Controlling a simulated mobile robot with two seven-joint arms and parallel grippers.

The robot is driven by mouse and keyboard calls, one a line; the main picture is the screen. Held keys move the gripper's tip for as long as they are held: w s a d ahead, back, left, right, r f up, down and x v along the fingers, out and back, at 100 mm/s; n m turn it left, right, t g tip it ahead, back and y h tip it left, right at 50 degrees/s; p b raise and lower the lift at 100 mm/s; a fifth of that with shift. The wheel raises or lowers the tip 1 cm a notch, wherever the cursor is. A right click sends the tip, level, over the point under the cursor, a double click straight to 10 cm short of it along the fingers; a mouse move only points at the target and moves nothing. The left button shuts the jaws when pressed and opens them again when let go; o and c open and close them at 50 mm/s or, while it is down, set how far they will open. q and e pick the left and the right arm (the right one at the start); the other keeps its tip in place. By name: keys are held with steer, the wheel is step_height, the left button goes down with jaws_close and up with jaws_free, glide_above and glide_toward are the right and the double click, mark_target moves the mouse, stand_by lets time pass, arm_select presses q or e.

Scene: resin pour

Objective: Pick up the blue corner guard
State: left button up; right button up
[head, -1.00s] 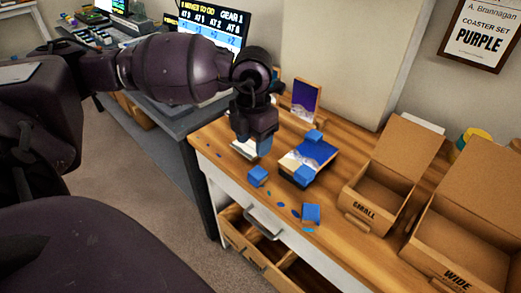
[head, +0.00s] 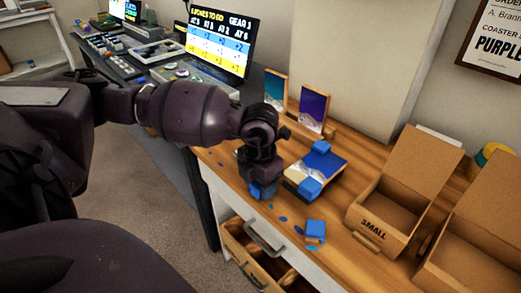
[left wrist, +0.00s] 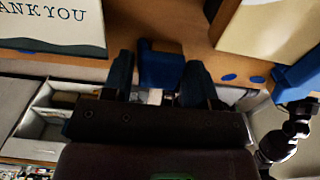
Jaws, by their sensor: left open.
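A blue corner guard (head: 263,190) is on the wooden bench near its front edge, mostly hidden under my left gripper (head: 262,183). In the left wrist view the blue guard (left wrist: 160,68) sits between the two dark fingers of my open left gripper (left wrist: 159,62). I cannot tell whether the fingers touch it. Another blue guard (head: 315,231) lies farther right near the front edge. Two more blue guards, one behind (head: 322,147) and one in front (head: 308,187), are on the corners of a blue and white picture tile (head: 325,165). My right gripper is not in view.
An open cardboard box marked SMALL (head: 377,226) stands right of the tile, with a larger open box (head: 475,255) beyond. Two upright tiles (head: 313,108) stand behind. Blue flakes lie near the front edge, and a drawer (head: 252,258) below is open.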

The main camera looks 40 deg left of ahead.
arm_select(q)
steer(key=shift+f, duration=0.35)
steer(key=shift+r, duration=0.1)
steer(key=c, duration=0.7)
steer(key=shift+o, duration=0.2)
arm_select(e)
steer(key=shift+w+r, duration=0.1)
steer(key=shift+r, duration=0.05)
arm_select(q)
steer(key=shift+r, duration=0.1)
